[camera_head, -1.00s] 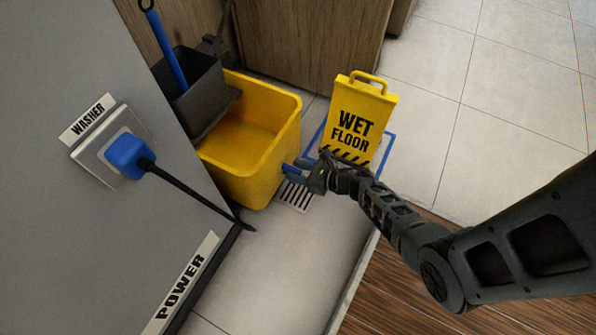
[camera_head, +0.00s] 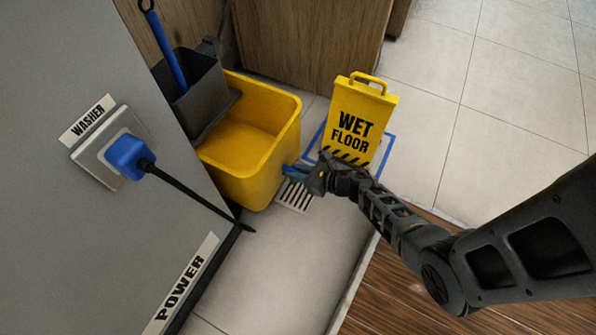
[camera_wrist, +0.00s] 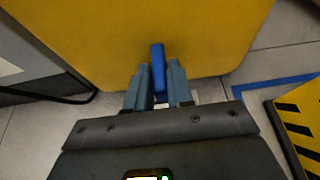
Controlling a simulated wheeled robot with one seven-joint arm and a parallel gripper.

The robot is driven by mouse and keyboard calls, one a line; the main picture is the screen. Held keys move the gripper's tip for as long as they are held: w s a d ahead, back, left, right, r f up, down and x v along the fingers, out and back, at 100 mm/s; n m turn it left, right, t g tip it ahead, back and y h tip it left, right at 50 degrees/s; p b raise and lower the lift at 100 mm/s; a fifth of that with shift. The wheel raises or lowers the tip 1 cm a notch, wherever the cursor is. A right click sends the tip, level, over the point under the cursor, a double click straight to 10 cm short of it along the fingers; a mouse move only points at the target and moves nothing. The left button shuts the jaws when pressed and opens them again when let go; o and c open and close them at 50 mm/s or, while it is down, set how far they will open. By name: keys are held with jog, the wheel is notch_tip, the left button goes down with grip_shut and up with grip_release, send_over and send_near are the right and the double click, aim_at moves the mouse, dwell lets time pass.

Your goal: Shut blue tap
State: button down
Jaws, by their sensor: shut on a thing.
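The blue tap (camera_wrist: 158,72) is a narrow upright blue lever in front of the yellow mop bucket (camera_head: 247,150), low on its wall in the wrist view. The bucket's yellow wall also fills the top of the wrist view (camera_wrist: 150,30). My gripper (camera_wrist: 157,82) has its two blue-grey fingers shut on the tap, one on each side. In the head view my gripper (camera_head: 292,171) is at the bucket's right side, low down, where I cannot make out the tap apart from the fingers.
A yellow wet floor sign (camera_head: 360,120) stands just right of my gripper, inside a blue floor outline (camera_head: 389,150). A floor drain (camera_head: 294,196) lies below the gripper. The grey washer panel with a blue plug (camera_head: 127,156) and black cable is at left. Tiles at right are clear.

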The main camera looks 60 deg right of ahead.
jog(key=shift+a+m+h, duration=0.1)
jog(key=shift+m+h, duration=0.2)
jog(key=shift+a+m+h, duration=0.2)
jog(key=shift+m+h, duration=1.1)
jog(key=shift+h, duration=0.3)
jog(key=shift+w+a+m+g+h, duration=0.15)
jog(key=shift+m+g+h, duration=0.35)
jog(key=shift+m+h, duration=0.35)
jog(key=shift+a+m+g+h, duration=0.1)
jog(key=shift+m+g+h, duration=0.4)
jog(key=shift+m+h, duration=0.35)
jog(key=shift+w+a+m+g+h, duration=0.15)
jog(key=shift+a+m+g+h, duration=0.05)
jog(key=shift+m+g+h, duration=0.5)
jog(key=shift+w+a+m+g+h, duration=0.15)
jog(key=shift+m+g+h, duration=0.35)
jog(key=shift+m+h, duration=0.3)
jog(key=shift+w+a+m+g+h, duration=0.15)
jog(key=shift+m+g+h, duration=0.45)
jog(key=shift+m+g, duration=0.35)
jog(key=shift+w+a+m+g+h, duration=0.15)
jog(key=shift+m+g+h, duration=0.45)
jog(key=shift+m+g, duration=0.3)
jog(key=c, duration=1.1)
grip_release()
jog(key=shift+w, duration=0.1)
jog(key=shift+s+n+t+y, duration=0.25)
jog(key=shift+n+t+y, duration=0.55)
jog(key=shift+n+t, duration=0.6)
